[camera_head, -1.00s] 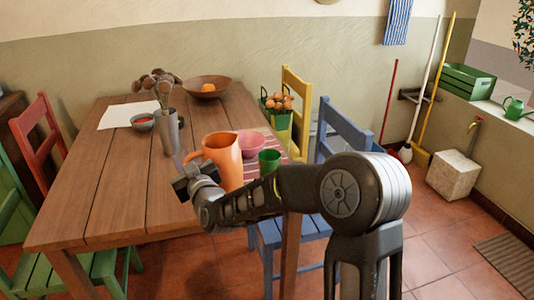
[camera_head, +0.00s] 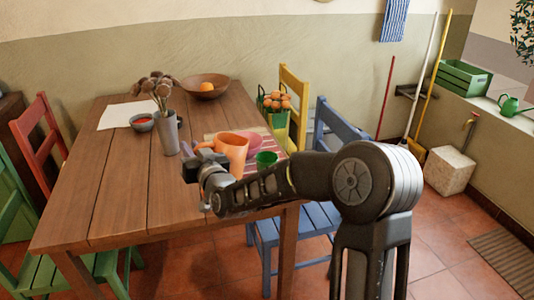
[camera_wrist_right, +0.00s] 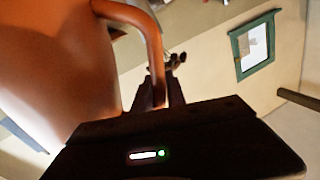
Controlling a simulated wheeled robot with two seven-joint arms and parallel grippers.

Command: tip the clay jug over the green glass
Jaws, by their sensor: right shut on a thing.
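The orange clay jug (camera_head: 234,153) is over the right part of the wooden table, just left of the green glass (camera_head: 266,160). Its lower part is hidden behind my right arm; I cannot tell if it touches the table. My right gripper (camera_head: 190,168) is at the jug's left side, shut on its handle (camera_head: 205,146). In the right wrist view the jug (camera_wrist_right: 60,70) fills the left side, and its handle (camera_wrist_right: 150,40) runs down between the fingers (camera_wrist_right: 160,92). The glass stands upright, its lower part hidden by my arm. My left gripper is out of view.
A pink bowl (camera_head: 254,138) sits behind the jug on a striped mat (camera_head: 280,148). A grey vase with dried flowers (camera_head: 169,135) stands to the left. A blue chair (camera_head: 335,125) is close by my right arm. The table's left front is bare.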

